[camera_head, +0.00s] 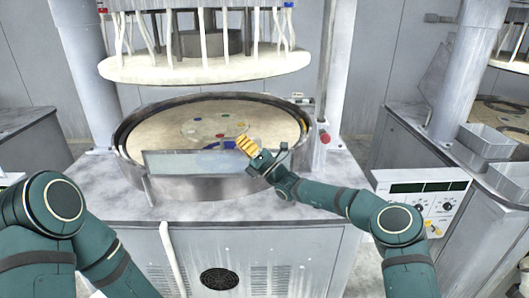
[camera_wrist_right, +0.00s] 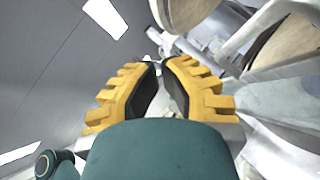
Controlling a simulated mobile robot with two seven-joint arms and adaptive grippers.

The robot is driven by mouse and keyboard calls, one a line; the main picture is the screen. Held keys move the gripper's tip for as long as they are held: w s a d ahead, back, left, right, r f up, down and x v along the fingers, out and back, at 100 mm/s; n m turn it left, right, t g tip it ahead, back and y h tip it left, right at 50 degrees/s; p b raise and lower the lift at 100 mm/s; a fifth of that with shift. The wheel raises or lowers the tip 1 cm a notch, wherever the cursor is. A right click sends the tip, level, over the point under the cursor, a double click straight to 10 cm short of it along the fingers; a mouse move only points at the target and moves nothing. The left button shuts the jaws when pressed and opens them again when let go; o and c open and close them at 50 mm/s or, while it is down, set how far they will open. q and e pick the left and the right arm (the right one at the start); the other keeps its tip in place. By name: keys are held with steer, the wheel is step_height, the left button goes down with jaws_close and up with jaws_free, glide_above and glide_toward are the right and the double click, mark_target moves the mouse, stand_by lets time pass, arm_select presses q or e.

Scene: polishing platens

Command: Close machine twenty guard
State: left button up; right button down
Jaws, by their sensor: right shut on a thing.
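The machine in the middle has a round platen (camera_head: 180,128) inside a grey metal rim. A clear, low guard panel (camera_head: 178,163) stands upright at the front of the rim. My right gripper (camera_head: 245,144), with yellow fingers, is at the panel's right end, over the front of the rim. In the right wrist view its fingers (camera_wrist_right: 162,72) are close together at the tips, shut on what appears to be the guard's edge; the contact itself is hard to see. My left arm shows at the lower left; its gripper is out of view.
A pale upper disc (camera_head: 205,67) with hanging tubes is above the platen. A red knob (camera_head: 325,138) is on the post at the right. A control panel (camera_head: 421,192) and grey bins (camera_head: 487,137) stand further right. Small coloured pieces lie on the platen.

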steer(key=s+d, duration=0.6)
steer(key=s+a+f+n+g+h+b, duration=0.1)
steer(key=s+a+f+n+g+h, duration=0.25)
steer(key=f, duration=0.55)
steer(key=s+a+f+n+g+b, duration=0.2)
steer(key=s+f+n+g, duration=0.2)
steer(key=s+f+n, duration=0.3)
steer(key=s+a+f+n+g+h+b, duration=0.1)
steer(key=s+a+f+n+g+h, duration=0.25)
steer(key=f, duration=0.65)
steer(key=s+d+f+n+h+b, duration=0.2)
steer(key=s+d+f+n+h, duration=0.2)
steer(key=s+d+f+n, duration=0.4)
steer(key=s+d+f+n+g+h+b, duration=0.1)
steer(key=s+d+f+n+h+b, duration=0.2)
steer(key=s+d+f+n, duration=0.5)
steer(key=s+f+n+h, duration=0.1)
steer(key=s+f+n, duration=0.2)
steer(key=s+f, duration=0.2)
steer(key=shift+s+n+h+b, duration=0.2)
steer(key=shift+n+h+b, duration=0.1)
steer(key=shift+h+b, duration=0.1)
